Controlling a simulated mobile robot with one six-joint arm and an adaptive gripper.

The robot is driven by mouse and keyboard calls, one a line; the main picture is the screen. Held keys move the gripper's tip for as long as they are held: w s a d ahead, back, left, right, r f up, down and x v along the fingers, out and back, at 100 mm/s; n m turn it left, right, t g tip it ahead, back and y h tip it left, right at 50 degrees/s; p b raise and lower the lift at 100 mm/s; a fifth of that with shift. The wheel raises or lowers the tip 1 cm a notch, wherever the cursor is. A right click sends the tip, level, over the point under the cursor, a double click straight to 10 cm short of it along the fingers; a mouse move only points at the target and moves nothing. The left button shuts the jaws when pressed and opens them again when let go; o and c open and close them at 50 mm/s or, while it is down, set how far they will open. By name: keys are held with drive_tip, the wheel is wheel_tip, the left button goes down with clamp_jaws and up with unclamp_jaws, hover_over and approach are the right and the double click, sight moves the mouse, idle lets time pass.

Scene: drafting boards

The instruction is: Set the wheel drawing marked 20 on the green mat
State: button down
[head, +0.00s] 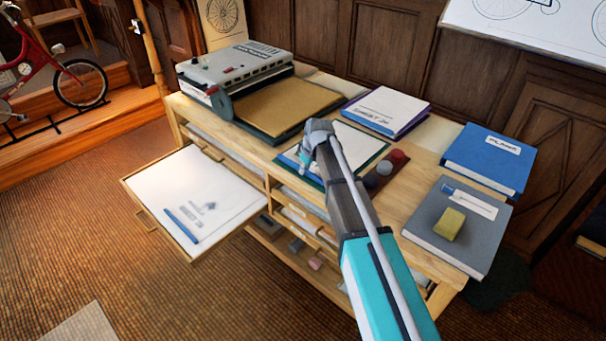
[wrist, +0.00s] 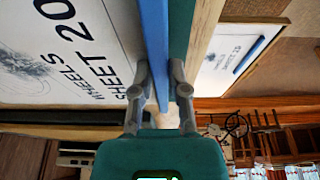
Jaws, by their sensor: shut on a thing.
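The white wheel drawing marked "WHEELS SHEET 20" (wrist: 70,50) fills the left of the wrist view, with a blue strip (wrist: 156,40) along its edge. My gripper (wrist: 158,85) is shut on that strip, one finger on each side. In the head view my gripper (head: 305,158) is at the left edge of the drawing (head: 358,143). The green mat (head: 379,156) shows as a border around the drawing, and as a green band (wrist: 181,30) beside the strip. The drawing is over the mat; whether it touches it I cannot tell. My arm hides part of both.
Another sheet with a blue strip (head: 182,226) lies in the open drawer (head: 135,205). A grey machine (head: 235,70) stands at the back left. A purple-edged stack (head: 388,108), blue binder (head: 490,160), grey folder (head: 440,205) with a yellow block (head: 449,224), and dark round pieces (head: 385,168) are around the mat.

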drive_tip(key=shift+f, duration=0.25)
drive_tip(key=c, duration=0.6)
unclamp_jaws()
drive_tip(key=shift+c, duration=0.2)
drive_tip(key=shift+r, duration=0.2)
drive_tip(key=p+v, duration=1.1)
drive_tip(key=shift+r, duration=0.3)
drive_tip(key=shift+s+d, duration=0.1)
drive_tip(key=shift+s, duration=0.05)
idle(0.4)
drive_tip(key=s+d+m+g+h, duration=0.2)
drive_tip(key=s+d+m, duration=0.8)
drive_tip(key=s+d, duration=0.9)
drive_tip(key=s, duration=0.4)
drive_tip(key=shift+s+d+f+h, duration=0.3)
drive_tip(key=shift+f, duration=0.1)
